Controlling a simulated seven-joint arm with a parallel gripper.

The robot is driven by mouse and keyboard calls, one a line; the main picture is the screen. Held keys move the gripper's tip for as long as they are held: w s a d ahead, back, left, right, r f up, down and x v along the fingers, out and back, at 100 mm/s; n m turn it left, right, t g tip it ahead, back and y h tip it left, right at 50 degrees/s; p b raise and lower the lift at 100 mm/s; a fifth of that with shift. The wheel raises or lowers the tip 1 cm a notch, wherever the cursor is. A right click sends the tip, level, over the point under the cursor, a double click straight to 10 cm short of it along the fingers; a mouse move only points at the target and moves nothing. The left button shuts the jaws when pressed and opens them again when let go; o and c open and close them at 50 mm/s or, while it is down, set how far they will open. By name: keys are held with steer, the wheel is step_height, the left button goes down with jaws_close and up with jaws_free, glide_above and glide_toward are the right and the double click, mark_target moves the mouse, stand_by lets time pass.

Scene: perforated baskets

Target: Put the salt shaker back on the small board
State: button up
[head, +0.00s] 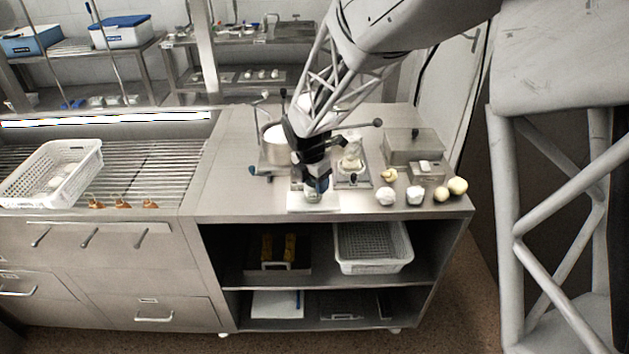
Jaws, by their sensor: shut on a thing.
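My gripper (315,188) points down over the front part of the steel counter, shut on a small greyish thing that looks like the salt shaker (313,198). Only its lower part shows below the fingers; the rest is hidden by the gripper. A small white board (327,205) lies flat at the counter's front edge, directly under the held shaker. I cannot tell from this view whether the shaker's base touches the board or is a little above it.
A pot (273,150) stands behind my gripper on the left. A glass jar (351,156) on a metal scale-like base (354,181) stands close on the right. Further right are pale round items (385,196) and a lidded steel container (414,145).

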steer(key=shift+f, duration=0.55)
stand_by(0.8)
steer(key=o, duration=1.1)
steer(key=shift+r, duration=0.1)
steer(key=shift+r, duration=3.85)
steer(key=shift+d+r, duration=0.1)
